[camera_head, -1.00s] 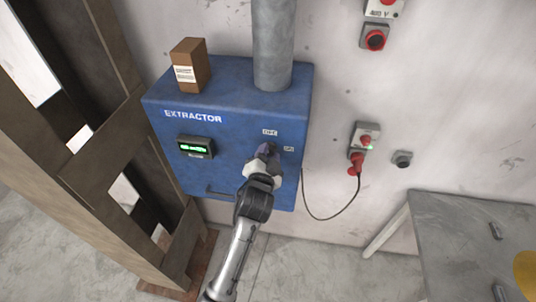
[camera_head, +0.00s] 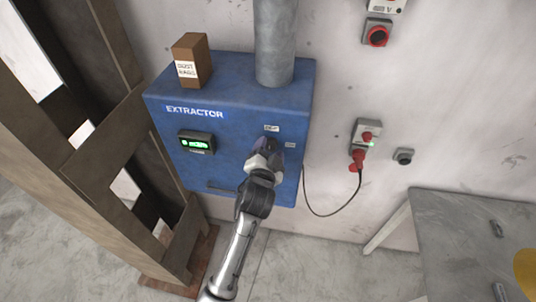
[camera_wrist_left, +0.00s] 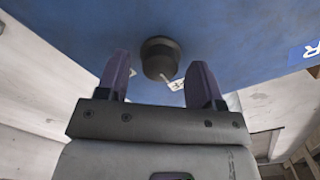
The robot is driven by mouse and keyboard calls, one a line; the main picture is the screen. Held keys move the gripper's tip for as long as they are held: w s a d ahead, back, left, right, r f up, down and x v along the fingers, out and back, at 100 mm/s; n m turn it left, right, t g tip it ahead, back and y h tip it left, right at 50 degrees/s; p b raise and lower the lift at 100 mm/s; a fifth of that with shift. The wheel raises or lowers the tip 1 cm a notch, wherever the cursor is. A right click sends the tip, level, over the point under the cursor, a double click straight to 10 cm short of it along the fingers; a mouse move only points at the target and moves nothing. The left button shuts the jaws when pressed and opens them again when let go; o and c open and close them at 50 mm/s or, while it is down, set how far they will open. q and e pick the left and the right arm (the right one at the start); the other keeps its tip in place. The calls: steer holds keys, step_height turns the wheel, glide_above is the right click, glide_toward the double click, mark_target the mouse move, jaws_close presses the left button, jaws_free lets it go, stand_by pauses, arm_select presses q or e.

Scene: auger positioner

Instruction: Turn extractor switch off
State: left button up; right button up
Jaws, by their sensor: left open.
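The blue extractor box (camera_head: 228,165) is mounted against the wall, with a lit green display (camera_head: 197,142) on its front. In the left wrist view the dark round switch knob (camera_wrist_left: 158,58) stands out from the blue face, with a light pointer line on it. My left gripper (camera_head: 270,145) is at the right part of the box front and hides the knob in the head view. In the wrist view its two fingers (camera_wrist_left: 160,82) are open, one on either side of the knob's line, with visible gaps. My right gripper is not in view.
A cardboard box (camera_head: 191,60) and a grey pipe (camera_head: 275,45) are on top of the extractor. A red plug and socket (camera_head: 361,150) with a black cable are on the wall to the right. A wooden frame (camera_head: 105,160) stands left, a grey table (camera_head: 470,245) lower right.

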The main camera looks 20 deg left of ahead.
arm_select(q)
steer(key=s+d+b, duration=0.2)
steer(key=s, duration=1.1)
steer(key=shift+s+d+r+b, duration=0.2)
steer(key=shift+s+r+b, duration=0.05)
steer(key=shift+r+b, duration=0.05)
steer(key=s+a+f+n+g+h+p, duration=0.1)
steer(key=s+f+g, duration=0.5)
steer(key=s, duration=0.7)
steer(key=s+a+f+n+g+h+p, duration=0.2)
steer(key=s+a+f+g+p, duration=0.3)
steer(key=s, duration=0.9)
step_height(320, 180, down, 4)
steer(key=n+g+p, duration=0.1)
steer(key=g+p, duration=0.1)
steer(key=shift+s+n+g+p, duration=0.3)
steer(key=shift+n, duration=0.1)
steer(key=shift+r, duration=0.1)
